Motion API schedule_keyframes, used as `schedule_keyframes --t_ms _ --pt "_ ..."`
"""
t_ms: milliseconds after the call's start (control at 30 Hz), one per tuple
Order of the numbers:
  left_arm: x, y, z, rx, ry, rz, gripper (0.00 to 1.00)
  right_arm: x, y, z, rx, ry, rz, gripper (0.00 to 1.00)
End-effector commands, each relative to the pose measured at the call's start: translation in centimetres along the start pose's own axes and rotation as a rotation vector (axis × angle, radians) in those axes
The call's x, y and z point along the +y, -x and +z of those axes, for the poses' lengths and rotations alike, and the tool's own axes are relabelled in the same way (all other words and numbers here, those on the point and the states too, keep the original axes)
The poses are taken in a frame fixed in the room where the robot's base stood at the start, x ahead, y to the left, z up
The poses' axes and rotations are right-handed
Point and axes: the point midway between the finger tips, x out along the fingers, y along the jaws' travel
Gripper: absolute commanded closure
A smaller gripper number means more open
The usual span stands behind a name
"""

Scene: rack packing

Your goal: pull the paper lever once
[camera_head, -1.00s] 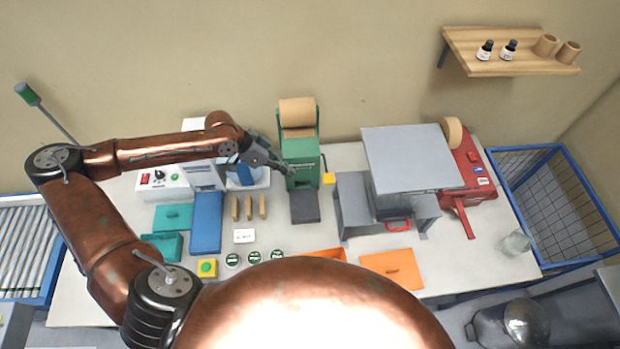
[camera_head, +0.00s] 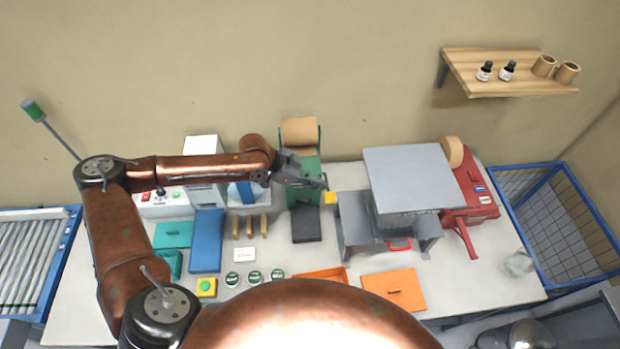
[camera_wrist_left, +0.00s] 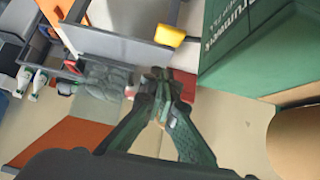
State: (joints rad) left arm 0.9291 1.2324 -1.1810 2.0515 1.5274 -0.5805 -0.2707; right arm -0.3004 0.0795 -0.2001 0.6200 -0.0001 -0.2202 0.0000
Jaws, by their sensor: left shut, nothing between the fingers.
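The green paper dispenser (camera_head: 303,193) stands at the back middle of the table with a brown paper roll (camera_head: 299,131) on top. The yellow lever end (camera_head: 330,198) sticks out at its lower right side; it also shows in the left wrist view (camera_wrist_left: 170,36), above the fingertips. My left gripper (camera_head: 322,183) is in front of the dispenser, just above the yellow end. Its fingers (camera_wrist_left: 158,82) are closed together and empty. They appear apart from the lever, though the exact gap is hard to tell. My right gripper is not in view.
A grey metal stand (camera_head: 352,222) with a wide top plate (camera_head: 408,178) is close to the right of the lever. A dark pad (camera_head: 306,225) lies in front of the dispenser. A blue board (camera_head: 207,240) and several wooden pieces lie to the left.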

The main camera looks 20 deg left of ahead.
Motion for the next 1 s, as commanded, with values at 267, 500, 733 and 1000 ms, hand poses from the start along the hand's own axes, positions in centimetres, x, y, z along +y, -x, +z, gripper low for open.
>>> schedule_keyframes --t_ms 267,500,733,1000 --pt "0.1 -4.6 1.1 -0.002 0.002 0.001 1.0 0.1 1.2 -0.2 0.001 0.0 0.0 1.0" --pt "0.0 -6.1 2.6 -0.001 0.0 0.0 1.0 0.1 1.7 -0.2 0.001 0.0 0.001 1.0" --pt "0.0 -6.3 2.9 0.0 0.0 0.0 1.0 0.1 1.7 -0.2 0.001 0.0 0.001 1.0" --pt "0.3 -7.1 2.7 -0.001 -0.019 -0.001 1.0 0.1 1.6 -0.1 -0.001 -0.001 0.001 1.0"
